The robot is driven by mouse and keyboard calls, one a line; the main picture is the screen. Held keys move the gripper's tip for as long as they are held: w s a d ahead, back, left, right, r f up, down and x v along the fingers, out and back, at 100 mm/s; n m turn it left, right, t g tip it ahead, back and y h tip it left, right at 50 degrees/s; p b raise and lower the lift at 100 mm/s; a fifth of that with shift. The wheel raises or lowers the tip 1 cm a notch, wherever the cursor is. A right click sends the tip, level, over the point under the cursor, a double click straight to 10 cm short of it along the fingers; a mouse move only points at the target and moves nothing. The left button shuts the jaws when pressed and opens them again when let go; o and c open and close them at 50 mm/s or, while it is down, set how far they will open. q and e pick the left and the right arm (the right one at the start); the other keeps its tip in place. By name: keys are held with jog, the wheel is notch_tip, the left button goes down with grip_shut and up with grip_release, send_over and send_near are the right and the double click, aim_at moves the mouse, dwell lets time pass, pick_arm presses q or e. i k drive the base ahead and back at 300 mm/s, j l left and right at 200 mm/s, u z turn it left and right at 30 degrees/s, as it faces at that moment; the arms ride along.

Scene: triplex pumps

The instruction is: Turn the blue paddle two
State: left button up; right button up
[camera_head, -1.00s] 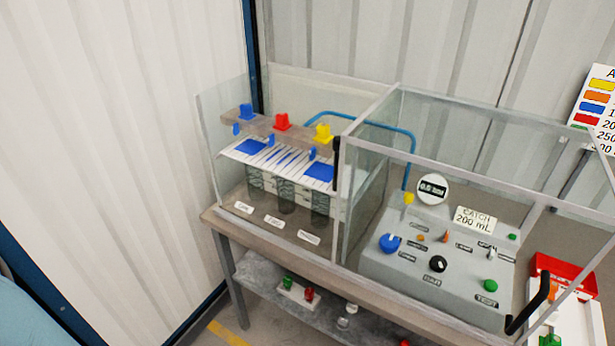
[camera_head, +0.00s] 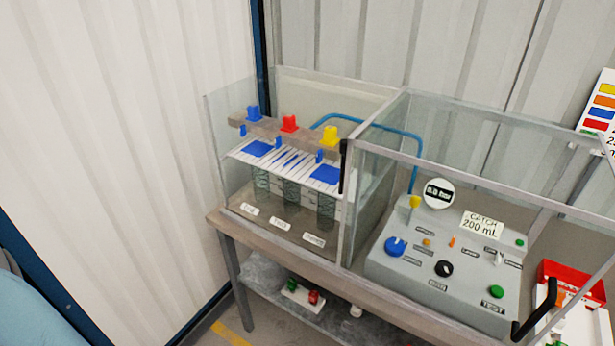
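Three small blue paddles hang in a row under a grey-brown bar inside the clear case: a left one (camera_head: 243,130), a middle one (camera_head: 278,142) and a right one (camera_head: 319,155). No number can be read on them. Above them on the bar sit a blue block (camera_head: 253,113), a red block (camera_head: 289,123) and a yellow block (camera_head: 329,135). Below is a white striped sheet with blue patches (camera_head: 325,174), over several clear cylinders with small labels. Neither of my grippers is in view.
Clear panels (camera_head: 228,150) enclose the case, with a black handle (camera_head: 344,166) on it. A grey control box (camera_head: 400,275) with a blue knob (camera_head: 396,246), black knob and "CATCH 200 mL" sign stands right. A red bin (camera_head: 575,275) is at far right. A lower shelf holds small items.

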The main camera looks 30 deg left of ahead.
aim_at(279, 140)
jog(key=u, duration=1.25)
